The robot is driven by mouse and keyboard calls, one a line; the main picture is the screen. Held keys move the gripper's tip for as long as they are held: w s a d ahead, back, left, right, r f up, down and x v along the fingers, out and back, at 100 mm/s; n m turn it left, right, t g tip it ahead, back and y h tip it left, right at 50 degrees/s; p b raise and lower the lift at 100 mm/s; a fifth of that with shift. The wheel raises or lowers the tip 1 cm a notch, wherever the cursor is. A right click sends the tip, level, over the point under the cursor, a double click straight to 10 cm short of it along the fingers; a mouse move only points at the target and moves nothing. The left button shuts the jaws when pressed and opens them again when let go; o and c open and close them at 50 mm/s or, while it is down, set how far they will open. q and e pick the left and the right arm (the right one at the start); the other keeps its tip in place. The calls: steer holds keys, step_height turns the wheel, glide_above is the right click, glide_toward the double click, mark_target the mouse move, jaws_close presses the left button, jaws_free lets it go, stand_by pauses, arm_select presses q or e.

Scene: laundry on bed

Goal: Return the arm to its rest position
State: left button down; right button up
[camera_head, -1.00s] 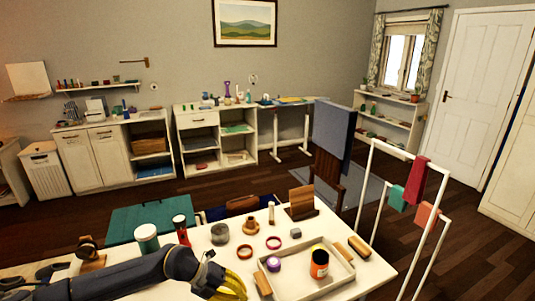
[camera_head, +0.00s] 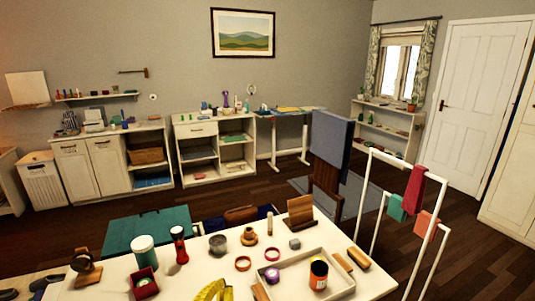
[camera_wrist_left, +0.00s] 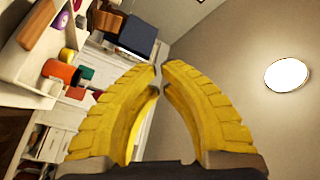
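My left gripper (camera_head: 213,291) shows only as yellow fingers at the bottom edge of the head view, in front of the white table (camera_head: 205,259). In the left wrist view, its two yellow fingers (camera_wrist_left: 160,70) curve together and their tips almost meet, with nothing between them. The wrist view looks sideways past the fingers at the wall, with a bright round ceiling lamp (camera_wrist_left: 287,75) at the right. The rest of my left arm is out of the head view. My right gripper is in neither view.
A white drying rack (camera_head: 398,158) with cloths stands at the right.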

arm_select(q)
steer(key=s+a+f+n+g+y, duration=0.35)
steer(key=s+a+f+g, duration=0.25)
steer(key=s+a+f, duration=0.5)
steer(key=s+a+f+n+g+y, duration=0.2)
steer(key=s+a+f+g+y, duration=0.45)
steer(key=s, duration=0.65)
steer(key=s+d+f+g+h, duration=0.1)
steer(key=s+d+f+h, duration=0.1)
steer(key=f, duration=1.4)
steer(key=s+d+f+g+h, duration=0.1)
steer(key=d+f+h, duration=0.15)
steer(key=f, duration=1.35)
steer(key=s+f+n+g+h, duration=0.2)
steer(key=s+f+n, duration=0.1)
steer(key=s+f, duration=1.7)
steer(key=shift+s+a+g, duration=0.2)
steer(key=shift+s+g, duration=0.15)
steer(key=shift+s, duration=0.55)
